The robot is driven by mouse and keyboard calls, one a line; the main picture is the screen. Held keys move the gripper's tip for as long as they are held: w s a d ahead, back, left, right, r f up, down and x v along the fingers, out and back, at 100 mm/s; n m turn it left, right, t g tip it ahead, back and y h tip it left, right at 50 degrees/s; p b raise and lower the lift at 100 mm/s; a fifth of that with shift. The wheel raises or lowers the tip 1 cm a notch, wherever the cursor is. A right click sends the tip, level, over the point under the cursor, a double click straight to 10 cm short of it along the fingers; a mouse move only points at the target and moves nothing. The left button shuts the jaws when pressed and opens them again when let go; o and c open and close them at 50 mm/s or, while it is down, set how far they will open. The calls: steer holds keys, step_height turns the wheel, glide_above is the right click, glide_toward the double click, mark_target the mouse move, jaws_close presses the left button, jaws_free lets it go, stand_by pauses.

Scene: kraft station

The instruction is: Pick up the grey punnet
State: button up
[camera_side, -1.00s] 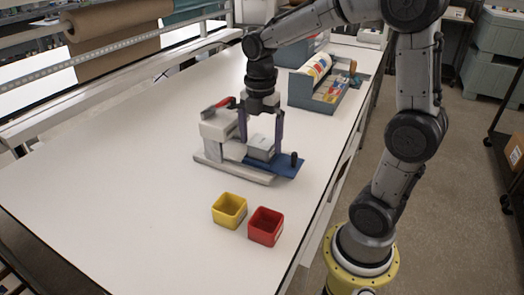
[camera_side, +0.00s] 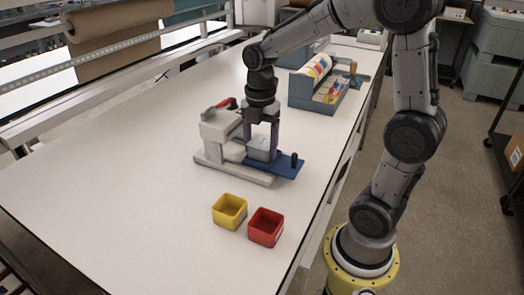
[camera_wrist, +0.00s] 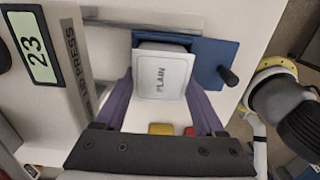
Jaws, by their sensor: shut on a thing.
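The grey punnet (camera_side: 261,148) sits on the blue tray (camera_side: 287,165) of the press, between my gripper's fingers. In the wrist view the punnet (camera_wrist: 161,75) shows a pale lid marked "PLAIN", with a purple finger on each side of it. My gripper (camera_side: 262,140) points down and is shut on the punnet. I cannot see a gap between the punnet and the blue tray. The punnet's underside is hidden.
The grey-white press (camera_side: 220,128) with a red handle stands just left of the punnet. A yellow bin (camera_side: 229,211) and a red bin (camera_side: 266,227) stand in front. A grey-blue rack (camera_side: 312,104) is behind. The table's left side is clear.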

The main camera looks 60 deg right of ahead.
steer(key=shift+r, duration=0.1)
steer(key=shift+r, duration=0.5)
step_height(320, 180, up, 3)
steer(key=shift+s+f, duration=0.15)
steer(key=shift+f, duration=0.05)
steer(key=s+a+r, duration=0.3)
steer(key=s+r, duration=0.6)
steer(key=s, duration=0.4)
steer(key=w+a+f, duration=0.2)
steer(key=w+a, duration=0.1)
steer(key=w, duration=0.3)
steer(key=w+a+f, duration=0.1)
steer(key=w+a, duration=0.2)
steer(key=w, duration=0.3)
steer(key=shift+w+a+f, duration=1.4)
steer(key=shift+a+f, duration=0.15)
steer(key=shift+f, duration=0.45)
steer(key=shift+w+a+f, duration=1.45)
steer(key=shift+a+f, duration=0.15)
steer(key=shift+f, duration=0.35)
steer(key=shift+w+a+f, duration=1.4)
steer(key=shift+a+f, duration=0.15)
steer(key=shift+f, duration=0.45)
steer(key=shift+f, duration=0.75)
